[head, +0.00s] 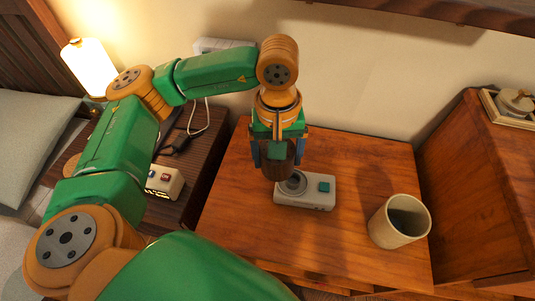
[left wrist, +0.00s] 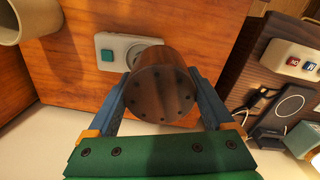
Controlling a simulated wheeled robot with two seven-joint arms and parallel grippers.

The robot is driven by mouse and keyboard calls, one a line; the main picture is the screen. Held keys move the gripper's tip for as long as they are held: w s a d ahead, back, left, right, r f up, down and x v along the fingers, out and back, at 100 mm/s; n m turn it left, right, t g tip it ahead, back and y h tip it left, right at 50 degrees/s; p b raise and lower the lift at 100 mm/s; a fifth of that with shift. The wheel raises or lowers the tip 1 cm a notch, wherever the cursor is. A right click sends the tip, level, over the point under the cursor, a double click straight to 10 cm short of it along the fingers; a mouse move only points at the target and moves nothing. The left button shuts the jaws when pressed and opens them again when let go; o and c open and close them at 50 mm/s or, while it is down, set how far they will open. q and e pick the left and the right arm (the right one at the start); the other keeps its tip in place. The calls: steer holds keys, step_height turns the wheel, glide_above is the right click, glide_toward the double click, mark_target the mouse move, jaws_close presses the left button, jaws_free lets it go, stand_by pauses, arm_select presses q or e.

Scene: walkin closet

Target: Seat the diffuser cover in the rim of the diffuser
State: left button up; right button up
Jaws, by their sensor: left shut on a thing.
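The diffuser (head: 318,199) is a low pale grey-white block with a teal button and a round rim (head: 293,183) on its left part. It lies on the wooden table. The diffuser cover (head: 275,172) is a dark brown cylinder, and its end with small holes faces the left wrist view (left wrist: 163,92). My left gripper (head: 279,158) is shut on the cover, one blue finger on each side. The cover is beside and partly over the rim, toward the back left, and hides part of it. I cannot tell whether they touch. My right gripper is not in view.
A beige cup (head: 399,222) stands on the table (head: 235,210) to the right of the diffuser. A darker nightstand on the left holds a lit lamp (head: 89,68) and a white block with buttons (head: 165,182). A tall wooden cabinet (head: 465,195) borders the right side.

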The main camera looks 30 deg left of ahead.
arm_select(q)
steer(key=w+n, duration=0.1)
steer(key=n, duration=0.1)
steer(key=w+d+f+n+p, duration=0.1)
steer(key=n, duration=0.1)
steer(key=n+p, duration=0.1)
steer(key=n, duration=0.1)
steer(key=shift+w+d+f+n, duration=0.35)
steer(key=shift+w+d+n, duration=0.05)
steer(key=shift+w+d+f+n+b, duration=0.2)
steer(key=shift+w+f+n, duration=0.1)
steer(key=shift+f+n, duration=1.15)
steer(key=shift+w+d+f+n+b, duration=0.15)
steer(key=shift+w+f+n, duration=0.15)
steer(key=shift+f+n, duration=1.1)
steer(key=shift+w+d+f+n+b, duration=0.2)
steer(key=shift+w+f+n, duration=0.1)
steer(key=shift+f+n, duration=1.15)
steer(key=shift+r+b, duration=0.1)
steer(key=shift+b, duration=0.35)
steer(key=shift+f+b, duration=0.8)
steer(key=shift+f+b, duration=0.35)
steer(key=shift+b, duration=0.1)
